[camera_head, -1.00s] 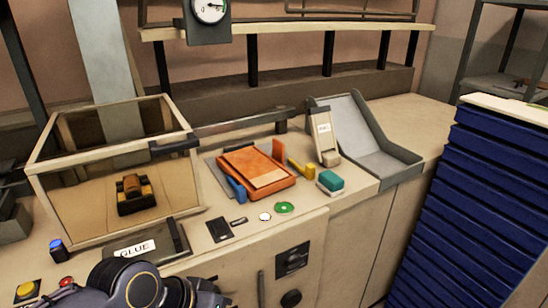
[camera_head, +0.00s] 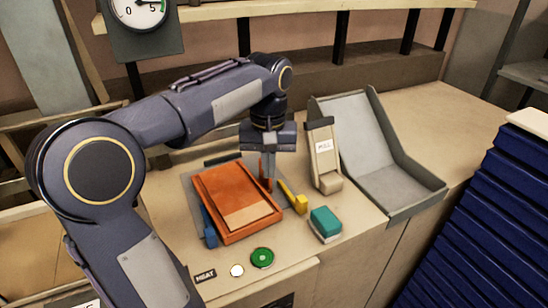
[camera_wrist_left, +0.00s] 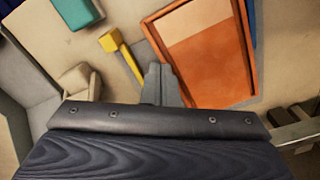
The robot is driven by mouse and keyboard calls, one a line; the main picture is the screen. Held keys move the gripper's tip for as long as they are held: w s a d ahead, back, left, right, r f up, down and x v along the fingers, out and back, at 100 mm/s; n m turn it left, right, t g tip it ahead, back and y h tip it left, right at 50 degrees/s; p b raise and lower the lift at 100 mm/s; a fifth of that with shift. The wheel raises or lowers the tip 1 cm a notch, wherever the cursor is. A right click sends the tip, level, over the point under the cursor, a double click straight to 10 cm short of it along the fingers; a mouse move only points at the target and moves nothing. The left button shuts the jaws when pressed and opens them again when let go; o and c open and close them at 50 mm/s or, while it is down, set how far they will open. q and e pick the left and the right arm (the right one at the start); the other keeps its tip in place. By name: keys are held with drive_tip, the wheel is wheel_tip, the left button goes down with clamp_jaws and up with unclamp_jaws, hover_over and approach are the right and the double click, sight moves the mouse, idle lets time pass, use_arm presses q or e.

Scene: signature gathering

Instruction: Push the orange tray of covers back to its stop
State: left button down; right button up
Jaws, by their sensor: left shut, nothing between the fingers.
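The orange tray (camera_head: 253,231) lies on a grey plate on the bench, with orange covers and a paler strip at its front end. It also shows in the left wrist view (camera_wrist_left: 241,40). My left gripper (camera_head: 268,186) points down at the tray's back right corner, by its upright orange tab. Its fingers (camera_wrist_left: 160,84) are shut and empty, close to the tray's side; whether they touch it I cannot tell. A dark bar (camera_head: 224,158) sits behind the tray, partly hidden by my arm. My right gripper is out of view.
A labelled upright holder (camera_head: 324,155) and grey chute (camera_head: 385,160) stand further right. A blue piece (camera_head: 209,227) and green disc (camera_head: 262,257) lie near the tray's front.

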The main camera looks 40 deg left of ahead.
use_arm(q)
hover_over(269, 204)
wheel_tip(269, 204, down, 6)
drive_tip(key=shift+f, duration=0.1)
drive_tip(key=w, duration=0.1)
drive_tip(key=a, duration=0.1)
drive_tip(key=w+p, duration=0.1)
drive_tip(key=shift+w+a+f, duration=0.25)
drive_tip(key=shift+w+a, duration=0.35)
drive_tip(key=shift+w, duration=0.05)
drive_tip(key=shift+w+a+r+p, duration=0.15)
drive_tip(key=shift+w+p, duration=0.1)
drive_tip(key=shift+p, duration=0.2)
drive_tip(key=w, duration=0.1)
drive_tip(key=w+a+p, duration=0.2)
drive_tip(key=shift+w+a, duration=0.25)
drive_tip(key=shift+w, duration=0.1)
drive_tip(key=shift+w+a+f+p, duration=0.2)
drive_tip(key=shift+w+a+p, duration=0.05)
drive_tip(key=shift+w+p, duration=0.05)
